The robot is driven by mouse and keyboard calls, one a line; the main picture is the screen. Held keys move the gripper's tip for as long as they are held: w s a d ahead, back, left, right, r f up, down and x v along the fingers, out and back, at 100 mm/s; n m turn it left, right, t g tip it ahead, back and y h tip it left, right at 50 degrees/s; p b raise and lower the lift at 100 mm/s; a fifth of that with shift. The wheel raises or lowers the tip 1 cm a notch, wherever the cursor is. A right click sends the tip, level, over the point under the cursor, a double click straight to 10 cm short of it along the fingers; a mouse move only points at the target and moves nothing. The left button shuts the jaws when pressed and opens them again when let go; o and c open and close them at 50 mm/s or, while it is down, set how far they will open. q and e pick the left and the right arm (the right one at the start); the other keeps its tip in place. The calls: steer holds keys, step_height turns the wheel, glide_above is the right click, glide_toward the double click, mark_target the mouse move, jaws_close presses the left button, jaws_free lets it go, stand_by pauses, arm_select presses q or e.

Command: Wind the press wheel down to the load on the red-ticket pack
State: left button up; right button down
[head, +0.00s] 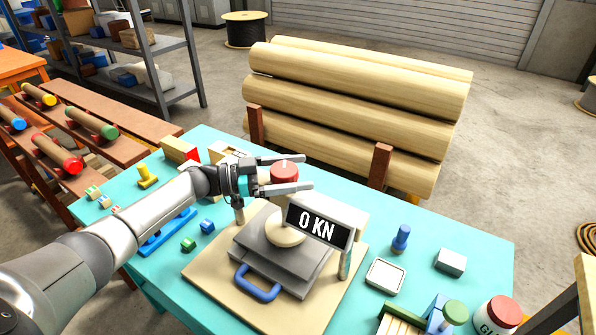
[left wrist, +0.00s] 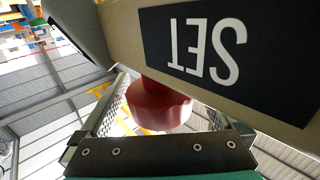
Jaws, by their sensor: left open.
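The red press wheel (head: 284,171) sits at the top of the press, behind its display (head: 318,226), which reads 0 KN. My left gripper (head: 307,172) is open, with one finger on each side of the wheel. In the left wrist view the wheel (left wrist: 158,108) shows between the fingers, beside a beige housing (left wrist: 130,30) marked SET; I cannot tell whether they touch it. Below are a round pale pad (head: 285,233) and grey plates (head: 262,257) with a blue handle (head: 257,284). I cannot make out a red-ticket pack for sure. My right gripper is not in view.
The press stands on a wooden board (head: 205,268) on a turquoise table (head: 470,240). Blocks with a red face (head: 192,154) lie at the back left. A white tray (head: 385,276), a blue peg (head: 401,238) and a glue jar (head: 498,314) stand right. Logs (head: 350,110) lie behind.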

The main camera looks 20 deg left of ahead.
arm_select(q)
steer(key=b+v, duration=0.2)
steer(key=v, duration=1.2)
steer(key=shift+s+a, duration=0.2)
steer(key=shift+a, duration=0.15)
